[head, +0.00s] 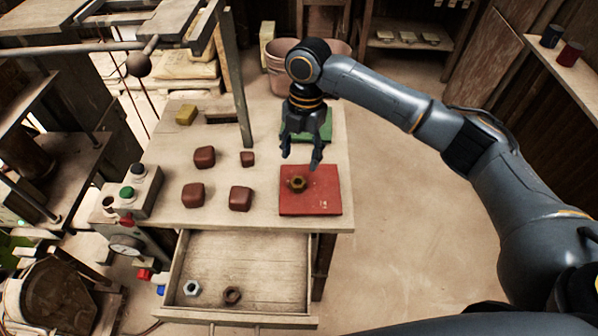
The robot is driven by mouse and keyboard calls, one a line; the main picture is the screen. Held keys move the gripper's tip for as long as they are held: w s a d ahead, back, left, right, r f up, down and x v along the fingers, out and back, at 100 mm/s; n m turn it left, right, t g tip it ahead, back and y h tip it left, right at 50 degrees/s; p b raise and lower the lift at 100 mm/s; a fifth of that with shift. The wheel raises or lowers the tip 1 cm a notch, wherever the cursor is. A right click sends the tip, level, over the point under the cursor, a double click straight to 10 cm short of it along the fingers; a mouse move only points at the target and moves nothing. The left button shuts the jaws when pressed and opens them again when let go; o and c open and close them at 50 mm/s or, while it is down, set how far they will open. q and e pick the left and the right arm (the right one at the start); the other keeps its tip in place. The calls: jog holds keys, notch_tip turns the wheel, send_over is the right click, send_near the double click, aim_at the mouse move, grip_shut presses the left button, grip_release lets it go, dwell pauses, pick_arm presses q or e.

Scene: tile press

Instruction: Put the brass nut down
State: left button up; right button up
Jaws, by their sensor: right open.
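The brass nut (297,183) lies on the red mat (322,202) at the right end of the wooden table, left of the mat's middle. My right gripper (301,163) hangs fingers down just above and behind the nut. Its fingers are spread and nothing is between them. It appears apart from the nut. The green mat (325,130) lies behind, partly hidden by the gripper. My left gripper is not in the head view.
Several brown clay blocks (241,198) and a yellow block (186,115) stand on the table. An open drawer (245,268) below holds a silver nut (192,288) and a dark brown nut (232,295). A control box (141,187) sits at the left edge. The floor to the right is clear.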

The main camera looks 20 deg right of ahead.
jog(key=shift+w+d+r, duration=0.15)
jog(key=shift+r, duration=1.75)
jog(key=shift+f, duration=0.1)
